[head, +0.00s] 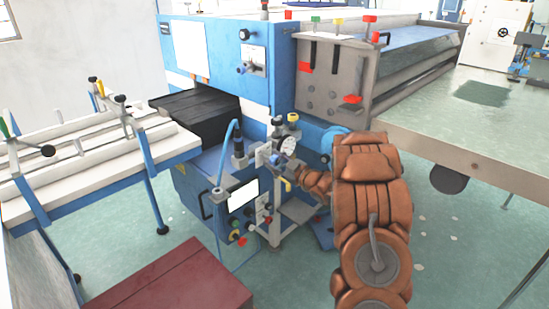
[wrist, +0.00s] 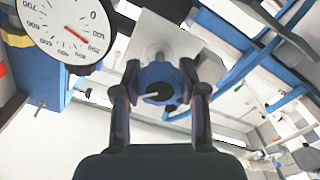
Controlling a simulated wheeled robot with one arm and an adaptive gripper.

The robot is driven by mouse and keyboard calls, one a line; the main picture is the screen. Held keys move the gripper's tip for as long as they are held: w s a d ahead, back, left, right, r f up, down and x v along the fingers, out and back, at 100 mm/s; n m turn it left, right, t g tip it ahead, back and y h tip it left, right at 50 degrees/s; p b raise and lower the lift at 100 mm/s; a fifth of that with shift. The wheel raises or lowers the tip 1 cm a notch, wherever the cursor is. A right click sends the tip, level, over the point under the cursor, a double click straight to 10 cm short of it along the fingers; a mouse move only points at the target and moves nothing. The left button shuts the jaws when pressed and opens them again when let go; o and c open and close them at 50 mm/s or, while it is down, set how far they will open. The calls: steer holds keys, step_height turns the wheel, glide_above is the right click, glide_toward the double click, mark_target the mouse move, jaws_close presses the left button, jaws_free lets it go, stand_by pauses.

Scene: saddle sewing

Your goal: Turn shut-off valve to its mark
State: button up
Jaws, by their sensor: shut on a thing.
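The shut-off valve (wrist: 158,82) shows in the wrist view as a blue round handle with a dark centre and a pale pointer bar. The bar points roughly left in that view. My gripper (wrist: 159,78) has one finger on each side of the handle and is shut on it. A pale plate (wrist: 165,35) is behind the valve. I cannot make out a mark on it. In the head view my gripper (head: 282,161) is at the front of the blue machine, just below a round gauge (head: 287,144); the valve is too small there to read.
The white gauge dial with a red needle (wrist: 72,30) is close to my left finger in the wrist view. A control panel with coloured buttons (head: 240,225) sits below left of my gripper. A blue hose (head: 226,150) rises nearby. A dark red box (head: 170,285) stands in front.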

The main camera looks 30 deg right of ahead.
stand_by(0.4)
steer(key=o, duration=1.2)
steer(key=shift+c, duration=0.2)
steer(key=shift+s, duration=0.1)
steer(key=v, duration=1.1)
steer(key=shift+s, duration=0.4)
steer(key=shift+d, duration=0.15)
